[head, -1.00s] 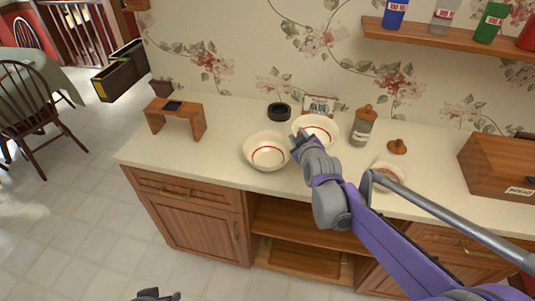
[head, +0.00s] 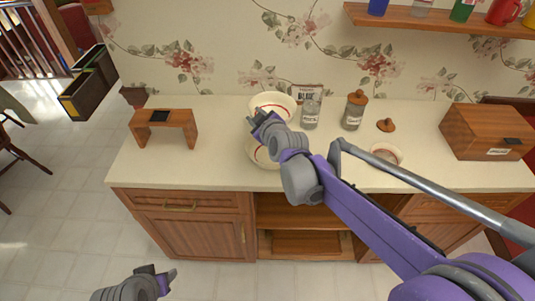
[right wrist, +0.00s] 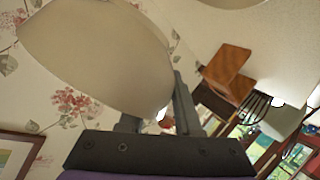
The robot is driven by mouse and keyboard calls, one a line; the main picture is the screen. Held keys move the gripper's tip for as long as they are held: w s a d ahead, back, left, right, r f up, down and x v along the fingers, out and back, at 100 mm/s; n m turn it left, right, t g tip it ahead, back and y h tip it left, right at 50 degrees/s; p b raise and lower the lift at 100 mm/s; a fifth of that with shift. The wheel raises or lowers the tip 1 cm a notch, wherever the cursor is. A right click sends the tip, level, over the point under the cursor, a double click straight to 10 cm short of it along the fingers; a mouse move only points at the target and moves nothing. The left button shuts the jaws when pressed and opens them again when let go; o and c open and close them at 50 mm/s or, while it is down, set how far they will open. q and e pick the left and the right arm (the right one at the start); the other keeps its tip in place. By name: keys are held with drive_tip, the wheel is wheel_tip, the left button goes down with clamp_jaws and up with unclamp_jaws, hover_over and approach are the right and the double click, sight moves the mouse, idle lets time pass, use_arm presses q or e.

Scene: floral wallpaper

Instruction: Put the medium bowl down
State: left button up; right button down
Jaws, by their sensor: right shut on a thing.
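My right gripper (head: 260,121) is shut on the rim of a cream bowl with a red line (head: 272,101), held near the wall side of the counter. The held bowl fills the upper left of the right wrist view (right wrist: 95,50), beside the fingers. Another cream bowl (head: 259,156) sits on the counter just in front, partly hidden by my right gripper. A smaller bowl (head: 386,152) stands further right, partly behind my arm. I cannot tell the gap under the held bowl. My left gripper (head: 163,279) is low at the bottom left, away from the counter; its opening is unclear.
The counter (head: 180,171) has free room at the left front. A small wooden stand (head: 164,124) is at the left. A glass jar (head: 311,113), a sign (head: 308,92), a lidded jar (head: 354,110) and a wooden lid (head: 386,125) stand right of the bowls. A bread box (head: 485,133) is far right.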

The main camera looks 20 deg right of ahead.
drive_tip(key=shift+a, duration=0.15)
drive_tip(key=shift+f+b, duration=0.6)
drive_tip(key=shift+f, duration=4.3)
drive_tip(key=shift+f, duration=0.55)
drive_tip(key=shift+f+b, duration=0.1)
drive_tip(key=shift+b, duration=0.2)
drive_tip(key=c, duration=0.6)
unclamp_jaws()
